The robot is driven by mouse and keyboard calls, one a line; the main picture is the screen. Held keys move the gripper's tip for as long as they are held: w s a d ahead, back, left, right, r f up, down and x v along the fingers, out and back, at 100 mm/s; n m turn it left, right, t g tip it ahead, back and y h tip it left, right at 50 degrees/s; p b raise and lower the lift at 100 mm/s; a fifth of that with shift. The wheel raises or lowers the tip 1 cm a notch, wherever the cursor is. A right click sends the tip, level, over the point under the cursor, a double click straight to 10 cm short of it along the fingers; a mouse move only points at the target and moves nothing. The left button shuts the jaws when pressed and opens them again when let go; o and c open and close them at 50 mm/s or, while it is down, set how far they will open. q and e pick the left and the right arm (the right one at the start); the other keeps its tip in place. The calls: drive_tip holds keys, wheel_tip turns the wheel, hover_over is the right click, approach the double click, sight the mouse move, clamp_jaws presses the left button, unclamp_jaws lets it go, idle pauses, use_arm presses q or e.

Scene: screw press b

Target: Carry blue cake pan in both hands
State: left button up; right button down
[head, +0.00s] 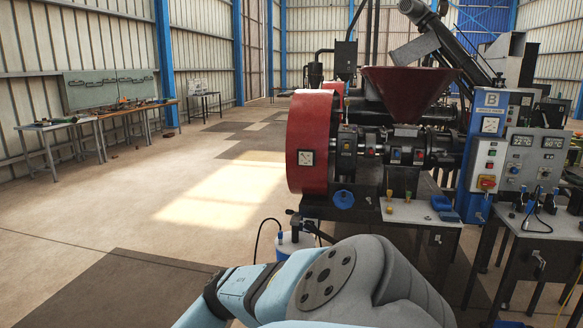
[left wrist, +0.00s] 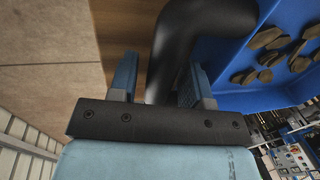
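The blue cake pan (left wrist: 243,100) fills the upper right of the left wrist view, with several brown cake pieces (left wrist: 268,38) in it. A thick dark bent handle (left wrist: 174,60) stands at its near side. My left gripper (left wrist: 160,85) has its two fingers apart, one on each side of the handle. A gap shows between the handle and the left finger. The right finger lies close to the handle, and I cannot tell whether they touch. In the head view I cannot make out the pan or either gripper; my grey and light blue arm covers the lower middle.
The screw press, with its red wheel (head: 309,143) and dark red hopper (head: 408,88), stands ahead. A control panel (head: 536,160) is at the right. A blue and white canister (head: 293,243) stands below the wheel. The floor (head: 215,190) to the left is open, with worktables (head: 97,119) along the wall.

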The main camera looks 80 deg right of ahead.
use_arm(q)
drive_tip(key=o, duration=0.6)
drive_tip(key=shift+c, duration=0.2)
drive_tip(key=shift+o, duration=0.2)
drive_tip(key=shift+d, duration=0.1)
drive_tip(key=shift+o, duration=1.1)
drive_tip(key=shift+s, duration=0.1)
use_arm(e)
drive_tip(key=shift+a, duration=0.15)
use_arm(q)
drive_tip(key=shift+d, duration=0.25)
drive_tip(key=shift+c, duration=0.9)
use_arm(e)
drive_tip(key=shift+a+r, duration=0.1)
drive_tip(key=shift+a, duration=0.05)
use_arm(q)
drive_tip(key=shift+r, duration=0.15)
drive_tip(key=shift+a+r, duration=0.1)
drive_tip(key=shift+r, duration=0.15)
drive_tip(key=shift+o, duration=0.6)
drive_tip(key=shift+a+r, duration=0.25)
drive_tip(key=shift+r, duration=0.95)
drive_tip(key=shift+o, duration=1)
drive_tip(key=shift+a+r, duration=0.1)
drive_tip(key=shift+r, duration=0.35)
